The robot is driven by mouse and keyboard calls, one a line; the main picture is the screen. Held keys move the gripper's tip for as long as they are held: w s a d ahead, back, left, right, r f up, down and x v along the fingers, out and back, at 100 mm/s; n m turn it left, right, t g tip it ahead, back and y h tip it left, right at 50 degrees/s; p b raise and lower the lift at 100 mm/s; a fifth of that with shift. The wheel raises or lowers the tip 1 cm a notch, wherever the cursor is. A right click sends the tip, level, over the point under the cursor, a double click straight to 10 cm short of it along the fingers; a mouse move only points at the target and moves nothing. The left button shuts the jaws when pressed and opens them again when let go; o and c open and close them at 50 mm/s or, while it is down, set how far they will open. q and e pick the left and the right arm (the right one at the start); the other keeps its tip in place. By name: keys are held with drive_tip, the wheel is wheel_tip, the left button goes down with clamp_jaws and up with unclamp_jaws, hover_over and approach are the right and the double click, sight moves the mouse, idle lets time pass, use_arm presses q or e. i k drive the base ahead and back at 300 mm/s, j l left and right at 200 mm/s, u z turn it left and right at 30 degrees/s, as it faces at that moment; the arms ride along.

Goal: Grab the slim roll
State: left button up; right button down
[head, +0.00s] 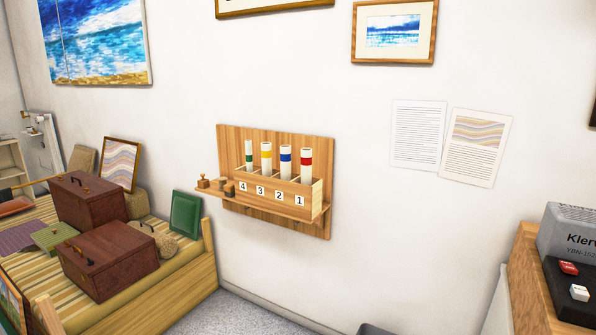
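A wooden wall rack (328,152) holds several upright white rolls with coloured bands, each in its own numbered compartment. The roll with the green band (249,155) is the slimmest and stands at the far left, above label 4. The lower ends of the rolls are hidden inside the rack's box. Neither of my grippers is in view.
Small wooden stamp-like pieces (203,182) sit on the rack's ledge at left. A striped bench (190,268) with brown cases (110,262) and a green cushion-like item (186,215) stands lower left. A wooden unit (522,290) is at right.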

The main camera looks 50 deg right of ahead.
sight(248, 143)
drive_tip(key=z, duration=1.3)
drive_tip(key=i, duration=0.15)
